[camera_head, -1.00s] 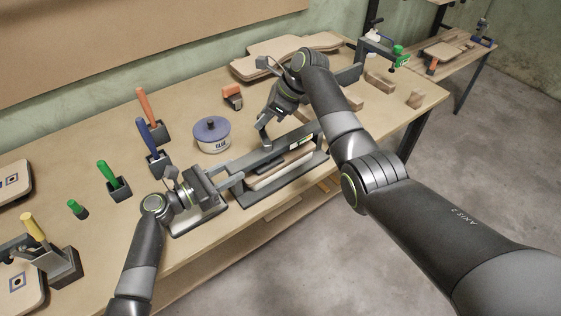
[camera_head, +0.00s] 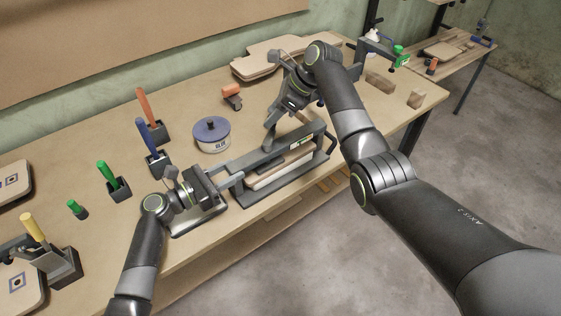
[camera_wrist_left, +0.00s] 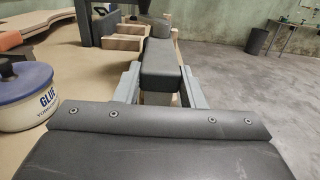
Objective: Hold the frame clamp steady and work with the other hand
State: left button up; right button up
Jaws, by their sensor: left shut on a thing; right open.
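The dark grey frame clamp (camera_head: 265,156) stands near the table's front edge, with a light wooden board (camera_head: 285,172) inside its frame. My left gripper (camera_head: 232,180) is shut on the clamp's left end. In the left wrist view the clamp's dark bar (camera_wrist_left: 160,62) lies between the two grey fingers of my left gripper (camera_wrist_left: 160,90). My right gripper (camera_head: 291,121) is open over the clamp's right half, with one finger behind the top bar. I cannot tell whether that finger touches the bar. A bent handle (camera_head: 331,141) shows at the clamp's right end.
A glue tub (camera_head: 211,136) stands behind the clamp. It also shows in the left wrist view (camera_wrist_left: 27,98). An orange-topped block (camera_head: 231,92) and stacked curved boards (camera_head: 255,68) lie farther back. Coloured-handled tools in dark holders, such as a blue one (camera_head: 147,134), stand at left.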

pick_arm(q)
jog(key=shift+f, duration=0.1)
pick_arm(e)
jog(key=shift+r, duration=2.75)
notch_tip(320, 180, up, 7)
pick_arm(q)
jog(key=o, duration=1.2)
jog(key=shift+o, duration=0.2)
jog(key=v, duration=0.8)
jog(key=shift+p, duration=0.3)
pick_arm(e)
jog(key=shift+r, duration=0.25)
